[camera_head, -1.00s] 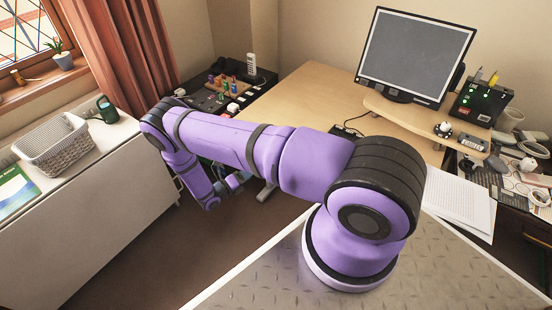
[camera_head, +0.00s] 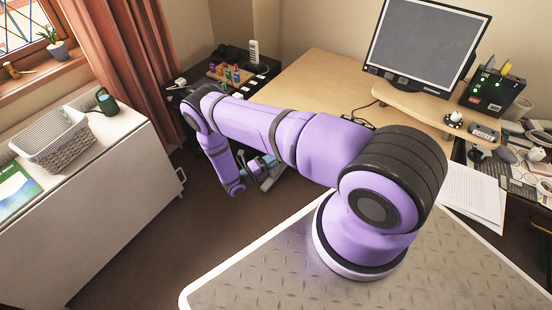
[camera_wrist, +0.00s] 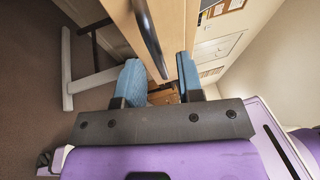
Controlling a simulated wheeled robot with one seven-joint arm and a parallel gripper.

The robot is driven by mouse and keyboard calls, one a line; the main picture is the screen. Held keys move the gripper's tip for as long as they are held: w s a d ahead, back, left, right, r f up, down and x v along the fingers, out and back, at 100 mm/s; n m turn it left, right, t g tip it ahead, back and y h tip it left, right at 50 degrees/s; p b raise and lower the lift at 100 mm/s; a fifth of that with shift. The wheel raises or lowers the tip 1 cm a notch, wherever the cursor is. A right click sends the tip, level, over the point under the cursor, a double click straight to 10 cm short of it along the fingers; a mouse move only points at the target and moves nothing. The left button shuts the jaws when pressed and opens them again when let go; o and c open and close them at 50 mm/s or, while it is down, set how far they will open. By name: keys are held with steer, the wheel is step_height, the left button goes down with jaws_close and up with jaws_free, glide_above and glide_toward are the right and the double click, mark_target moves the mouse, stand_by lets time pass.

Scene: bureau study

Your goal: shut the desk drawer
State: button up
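The wooden desk (camera_head: 322,88) stands beyond my arm in the head view. In the wrist view a light wooden front (camera_wrist: 172,22) with a long dark handle (camera_wrist: 149,38) shows at the top centre; it looks like the desk drawer. How far the drawer stands out is hard to tell. My gripper (camera_wrist: 159,60) has its two blue fingers apart, with nothing held between them. The handle's lower end lies between the fingers in the picture; contact cannot be made out. In the head view my gripper (camera_head: 262,166) is low by the desk's left side, partly hidden by my arm.
A monitor (camera_head: 424,42) stands on the desk. A black side unit (camera_head: 262,79) with small coloured items is at the back. A white cabinet (camera_head: 95,205) with a basket (camera_head: 52,145) is at left. A pale desk leg (camera_wrist: 67,70) shows in the wrist view. Brown floor between is clear.

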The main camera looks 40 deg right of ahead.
steer(key=shift+d+r, duration=0.2)
steer(key=shift+d, duration=0.9)
jaws_close()
steer(key=shift+w+d, duration=0.3)
steer(key=shift+d, duration=0.6)
steer(key=shift+w+d, duration=0.3)
steer(key=shift+d, duration=0.6)
jaws_free()
steer(key=a+f, duration=0.1)
steer(key=a, duration=0.9)
steer(key=shift+w+a+f, duration=0.3)
steer(key=shift+a+f, duration=0.05)
steer(key=shift+f, duration=0.05)
